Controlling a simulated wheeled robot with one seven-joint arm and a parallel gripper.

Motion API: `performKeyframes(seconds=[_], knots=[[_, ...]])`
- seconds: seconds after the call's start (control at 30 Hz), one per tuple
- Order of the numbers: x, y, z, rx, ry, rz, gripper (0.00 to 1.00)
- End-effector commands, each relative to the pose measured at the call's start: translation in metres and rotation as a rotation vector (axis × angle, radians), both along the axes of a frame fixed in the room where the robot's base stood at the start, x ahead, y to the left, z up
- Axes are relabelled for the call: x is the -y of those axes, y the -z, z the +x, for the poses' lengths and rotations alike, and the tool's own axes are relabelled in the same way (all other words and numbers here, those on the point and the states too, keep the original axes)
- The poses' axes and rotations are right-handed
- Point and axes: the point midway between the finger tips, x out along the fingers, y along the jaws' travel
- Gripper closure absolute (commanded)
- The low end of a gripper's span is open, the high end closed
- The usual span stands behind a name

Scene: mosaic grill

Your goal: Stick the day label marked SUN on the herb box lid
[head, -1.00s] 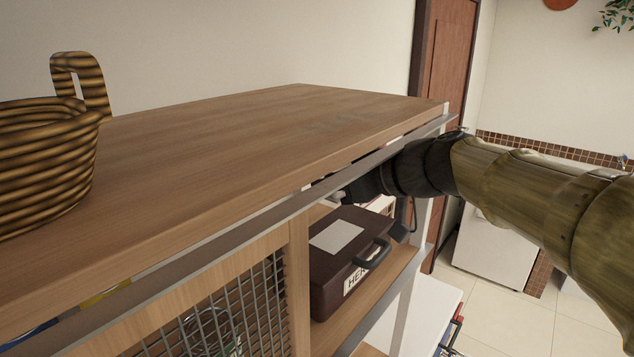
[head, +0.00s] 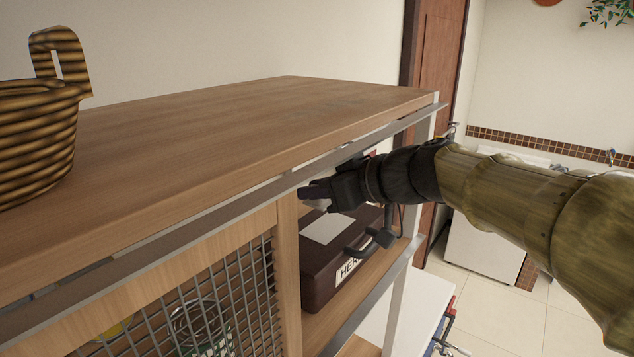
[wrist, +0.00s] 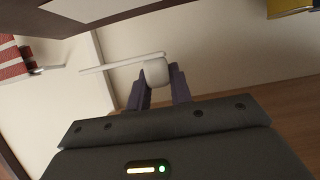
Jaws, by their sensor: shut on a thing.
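The herb box (head: 318,279) is a dark brown case with a handle (head: 370,246) and a front tag reading "HER…", partly covered. It sits on the open shelf under the wooden top. Its lid has a pale rectangular patch (head: 322,227). My gripper (head: 312,196) is above the lid, apart from it, beside the cabinet's top edge. In the wrist view, my gripper (wrist: 163,80) is shut on a white rounded piece (wrist: 155,72) with a thin white plate (wrist: 122,63) seen nearly edge-on. No SUN lettering is readable, so I cannot confirm which label it is.
The wooden top (head: 210,135) and its metal rail (head: 215,222) overhang the shelf closely. A wire-mesh door (head: 200,310) is left of the box. A woven basket (head: 35,145) stands on top. Tiled floor (head: 492,300) lies open at right.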

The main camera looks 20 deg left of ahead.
Motion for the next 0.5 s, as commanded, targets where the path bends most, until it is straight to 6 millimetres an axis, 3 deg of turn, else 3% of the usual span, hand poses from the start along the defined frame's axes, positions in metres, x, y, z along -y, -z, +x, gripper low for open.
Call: performKeyframes(seconds=[0.5], knots=[[0.0, 0.042, 0.0, 0.0, 0.0, 0.0, 1.0]])
